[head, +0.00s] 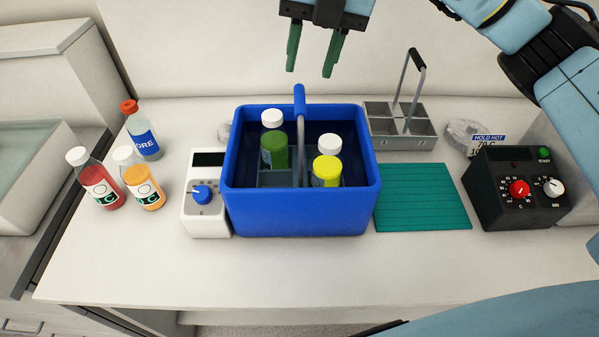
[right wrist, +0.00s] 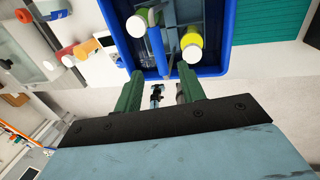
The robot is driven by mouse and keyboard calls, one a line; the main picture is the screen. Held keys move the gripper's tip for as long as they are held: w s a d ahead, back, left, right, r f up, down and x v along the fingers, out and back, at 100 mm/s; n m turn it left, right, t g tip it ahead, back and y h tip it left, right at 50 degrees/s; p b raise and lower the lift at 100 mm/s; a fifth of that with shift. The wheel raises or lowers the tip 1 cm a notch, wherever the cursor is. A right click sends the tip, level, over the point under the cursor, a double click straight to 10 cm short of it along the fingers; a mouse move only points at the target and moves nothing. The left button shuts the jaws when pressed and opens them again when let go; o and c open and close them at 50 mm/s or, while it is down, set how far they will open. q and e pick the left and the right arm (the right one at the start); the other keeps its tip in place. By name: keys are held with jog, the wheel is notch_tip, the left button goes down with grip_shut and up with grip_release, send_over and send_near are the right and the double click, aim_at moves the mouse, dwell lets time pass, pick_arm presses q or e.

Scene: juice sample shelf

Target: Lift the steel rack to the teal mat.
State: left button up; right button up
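A grey rack with a tall grey-blue handle (head: 300,130) stands inside a deep blue tub (head: 295,221). It holds a green bottle (head: 274,150) and a yellow bottle (head: 327,171), both white-capped. A second grey metal rack (head: 402,143) with a black-gripped handle stands empty at the back right. The teal mat (head: 423,197) lies bare, right of the tub. My right gripper (head: 309,71) is open and empty, above and behind the tub in the head view. The right wrist view shows its green fingers (right wrist: 158,84) apart near the tub's rim. My left gripper is out of view.
A white device with a blue knob (head: 205,195) stands left of the tub. Several bottles (head: 140,187) stand farther left. A black heater box (head: 517,188) stands right of the mat. A clear lump (head: 462,136) lies behind it. The front counter strip is clear.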

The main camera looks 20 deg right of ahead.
aim_at(300, 97)
jog(key=f, duration=0.2)
jog(key=shift+w+a+f, duration=0.2)
jog(key=shift+a+f, duration=0.05)
jog(key=shift+f, duration=0.05)
jog(key=shift+w+a+f+p, duration=0.15)
jog(key=shift+a+f, duration=0.15)
jog(key=shift+f, duration=1.1)
jog(key=shift+s+a+f+p, duration=0.15)
jog(key=shift+a+f, duration=0.1)
jog(key=shift+f, duration=1.15)
jog(key=shift+w, duration=0.1)
grip_shut()
jog(key=shift+r, duration=0.15)
